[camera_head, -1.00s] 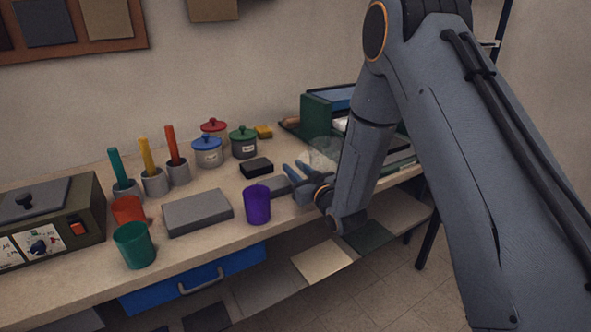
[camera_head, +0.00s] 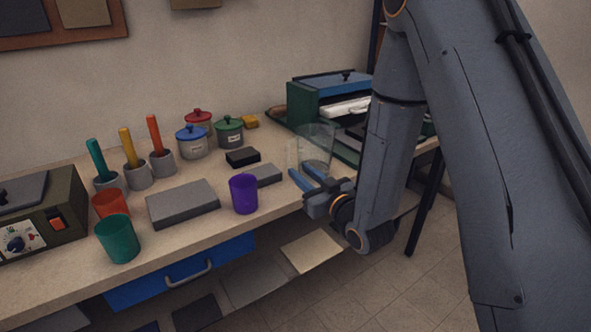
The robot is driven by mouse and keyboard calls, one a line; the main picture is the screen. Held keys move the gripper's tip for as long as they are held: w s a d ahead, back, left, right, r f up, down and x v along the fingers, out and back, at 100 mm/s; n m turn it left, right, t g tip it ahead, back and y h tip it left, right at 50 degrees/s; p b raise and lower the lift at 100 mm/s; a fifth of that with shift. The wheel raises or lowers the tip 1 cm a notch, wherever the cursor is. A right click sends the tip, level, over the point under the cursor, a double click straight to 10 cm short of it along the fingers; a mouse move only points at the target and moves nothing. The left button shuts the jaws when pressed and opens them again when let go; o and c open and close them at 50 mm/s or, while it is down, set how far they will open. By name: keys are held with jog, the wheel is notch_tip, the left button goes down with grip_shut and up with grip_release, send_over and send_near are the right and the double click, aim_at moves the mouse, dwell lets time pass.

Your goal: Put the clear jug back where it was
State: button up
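The clear jug (camera_head: 318,145) stands upright on the workbench (camera_head: 245,225), toward its right part, in front of the green press-like machine. It is see-through, so its outline is faint. My gripper (camera_head: 305,180) is at the bench's front edge, just in front of the jug. Its two blue fingers are spread with a gap between them and nothing is seen in the gap. The fingertips point toward the jug's lower part; I cannot tell whether they touch it.
A purple cup (camera_head: 243,194) and a small grey block (camera_head: 264,175) stand left of my gripper. A black block (camera_head: 242,157), lidded pots (camera_head: 229,132), a grey slab (camera_head: 183,203), a teal cup (camera_head: 117,238) and an orange cup (camera_head: 110,203) lie further left. The green machine (camera_head: 300,103) is behind the jug.

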jog(key=shift+s+d, duration=0.15)
jog(key=shift+s, duration=0.1)
jog(key=shift+w+d+f+h, duration=0.1)
jog(key=shift+w+d+h, duration=0.05)
jog(key=shift+d+h, duration=0.15)
jog(key=s+d+f+m+g+h, duration=0.2)
jog(key=s+d+g+h, duration=0.15)
jog(key=d, duration=0.25)
jog(key=s+d+f+m+g+h, duration=0.2)
jog(key=d+f+g+h, duration=0.15)
jog(key=d, duration=0.25)
jog(key=s+d+r+m+g, duration=0.1)
jog(key=s+g, duration=0.3)
jog(key=s, duration=0.7)
jog(key=s+d+r+m+g+h, duration=0.1)
jog(key=s+d+r+g, duration=0.1)
jog(key=s, duration=0.8)
jog(key=shift+s+d+m+g+h, duration=0.35)
jog(key=shift+d+g, duration=0.4)
jog(key=shift+g, duration=0.35)
